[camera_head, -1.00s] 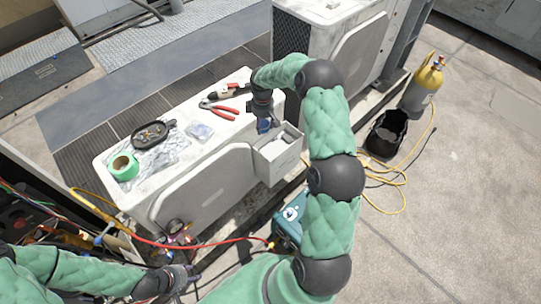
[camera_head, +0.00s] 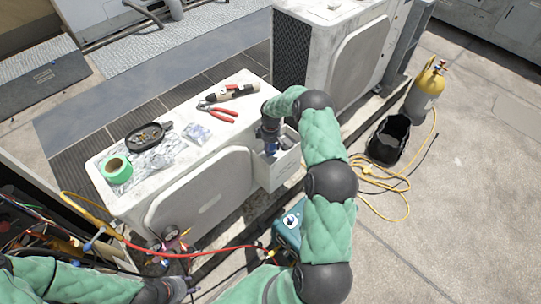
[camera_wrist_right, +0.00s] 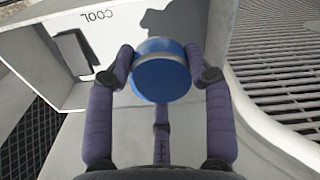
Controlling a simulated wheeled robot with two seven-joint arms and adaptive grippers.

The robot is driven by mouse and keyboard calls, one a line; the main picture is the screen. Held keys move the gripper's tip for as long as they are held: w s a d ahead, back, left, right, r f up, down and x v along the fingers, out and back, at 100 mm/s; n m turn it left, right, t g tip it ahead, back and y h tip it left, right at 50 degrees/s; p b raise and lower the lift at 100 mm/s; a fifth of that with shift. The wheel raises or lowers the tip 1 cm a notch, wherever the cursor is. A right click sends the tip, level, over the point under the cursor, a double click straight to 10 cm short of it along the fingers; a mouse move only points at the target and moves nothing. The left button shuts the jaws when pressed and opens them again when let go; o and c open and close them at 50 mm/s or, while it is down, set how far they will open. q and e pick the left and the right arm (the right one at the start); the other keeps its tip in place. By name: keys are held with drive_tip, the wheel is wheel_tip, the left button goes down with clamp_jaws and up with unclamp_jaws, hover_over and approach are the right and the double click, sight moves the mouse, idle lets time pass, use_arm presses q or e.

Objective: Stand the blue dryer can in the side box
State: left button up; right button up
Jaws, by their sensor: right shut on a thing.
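The blue dryer can (camera_head: 270,149) is held by my right gripper (camera_head: 269,136) over the side box (camera_head: 277,176), at its left part. How deep the can is in the box I cannot tell. My left gripper (camera_head: 180,288) is low at the left, beside the condenser, its fingers unclear.
The condenser top (camera_head: 190,165) carries green tape (camera_head: 116,168), a black tray (camera_head: 146,137), a clear bag (camera_head: 196,133), red pliers (camera_head: 219,111) and a torch-like tool (camera_head: 232,92). A yellow-topped cylinder (camera_head: 426,92) and a black bucket (camera_head: 388,138) stand at right.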

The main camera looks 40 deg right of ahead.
sight(271, 147)
drive_tip(key=shift+f+b, duration=0.7)
drive_tip(key=shift+f, duration=1.45)
drive_tip(key=shift+f, duration=0.2)
drive_tip(key=o, duration=0.9)
drive_tip(key=shift+r, duration=0.1)
drive_tip(key=shift+r, duration=0.2)
wheel_tip(271, 147, up, 12)
drive_tip(key=p, duration=0.4)
drive_tip(key=shift+s+f, duration=0.1)
